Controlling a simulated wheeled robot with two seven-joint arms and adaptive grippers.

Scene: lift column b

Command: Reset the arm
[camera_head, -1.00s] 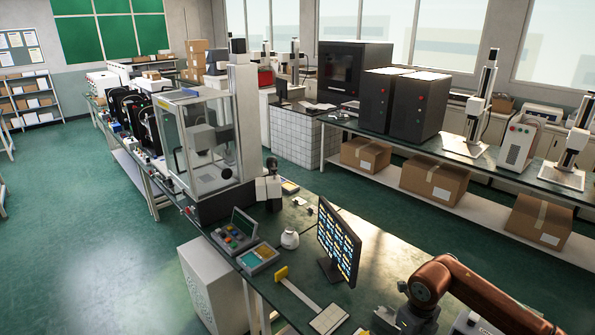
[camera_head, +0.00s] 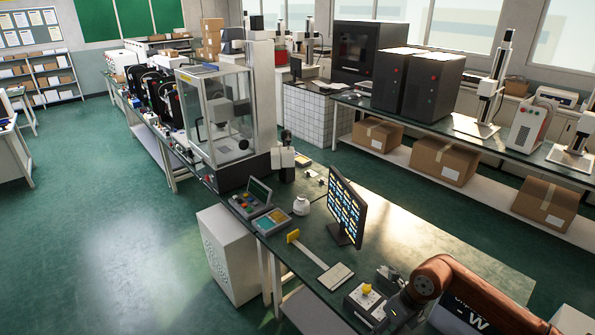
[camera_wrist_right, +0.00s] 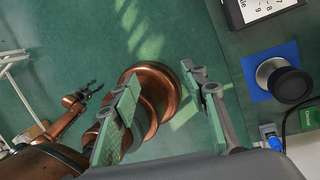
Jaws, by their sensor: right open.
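My right arm (camera_head: 450,283), copper-coloured, comes in from the lower right of the head view over the near bench. Its gripper is not clear there. In the right wrist view my right gripper (camera_wrist_right: 165,115) is open, with green-padded fingers apart and nothing held. Behind the fingers is a large round copper part, which looks like part of my own body, above green floor. A thinner copper arm, likely my left, shows at the left of the wrist view. Its small gripper (camera_wrist_right: 88,92) is too small to judge. No left arm shows in the head view.
The near bench (camera_head: 400,240) carries a monitor (camera_head: 347,207), a yellow-knobbed device (camera_head: 366,298) and a glass-sided machine (camera_head: 215,115). A black-topped cylinder (camera_wrist_right: 285,80) on a blue pad lies right of my right gripper. The floor (camera_head: 110,240) at left is open.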

